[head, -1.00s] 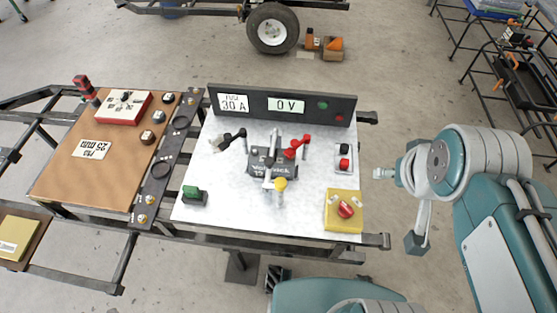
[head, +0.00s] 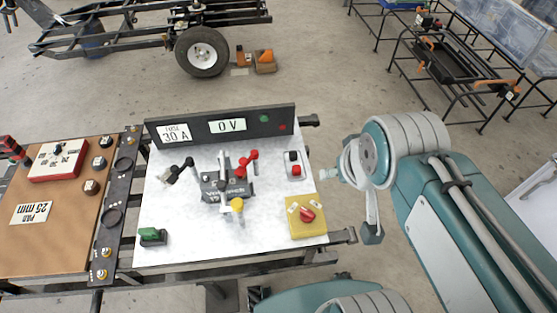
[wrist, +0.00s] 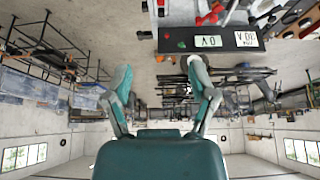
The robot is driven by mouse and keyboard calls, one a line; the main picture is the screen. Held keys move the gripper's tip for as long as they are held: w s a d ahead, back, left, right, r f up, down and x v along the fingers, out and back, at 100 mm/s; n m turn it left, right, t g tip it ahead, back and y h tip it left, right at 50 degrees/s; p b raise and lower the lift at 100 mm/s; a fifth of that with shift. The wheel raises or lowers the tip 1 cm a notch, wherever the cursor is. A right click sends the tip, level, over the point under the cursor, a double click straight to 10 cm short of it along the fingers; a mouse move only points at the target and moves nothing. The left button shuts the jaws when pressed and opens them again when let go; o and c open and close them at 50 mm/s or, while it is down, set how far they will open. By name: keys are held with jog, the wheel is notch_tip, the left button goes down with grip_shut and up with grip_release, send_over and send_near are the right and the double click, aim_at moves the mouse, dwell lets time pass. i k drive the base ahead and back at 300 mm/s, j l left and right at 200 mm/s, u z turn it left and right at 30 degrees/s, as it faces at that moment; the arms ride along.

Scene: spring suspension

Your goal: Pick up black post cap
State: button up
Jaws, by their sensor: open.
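The black post cap (head: 293,156) sits on a small white block at the right side of the white board (head: 210,250), just behind a red cap (head: 295,170). My gripper (wrist: 160,75) is open and empty in the wrist view, with its two teal-grey fingers spread wide. In the head view my arm is right of the board, apart from the cap. I cannot clearly pick out the black cap in the wrist view.
A black panel (head: 222,126) with displays stands along the board's back edge. A black clip (head: 178,169), a red clip (head: 248,163), a yellow box (head: 307,216) with a red knob and a green switch (head: 150,236) are on the board. Free floor lies behind the panel.

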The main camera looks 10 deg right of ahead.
aim_at(294, 155)
jog(key=k+l+u, duration=0.15)
jog(key=l, duration=0.2)
jog(key=l+u, duration=0.15)
jog(key=l, duration=0.15)
jog(key=k+l+u, duration=0.15)
jog(key=l, duration=0.2)
jog(key=k+l+u, duration=0.15)
jog(key=l, duration=0.15)
jog(key=i+l+u, duration=0.25)
jog(key=l+u, duration=0.2)
jog(key=i+l+u, duration=0.1)
jog(key=l+u, duration=0.15)
jog(key=l, duration=0.2)
jog(key=i+l+u, duration=0.1)
jog(key=l+u, duration=0.15)
jog(key=i+l+u, duration=0.25)
jog(key=i+l, duration=0.25)
jog(key=l, duration=0.15)
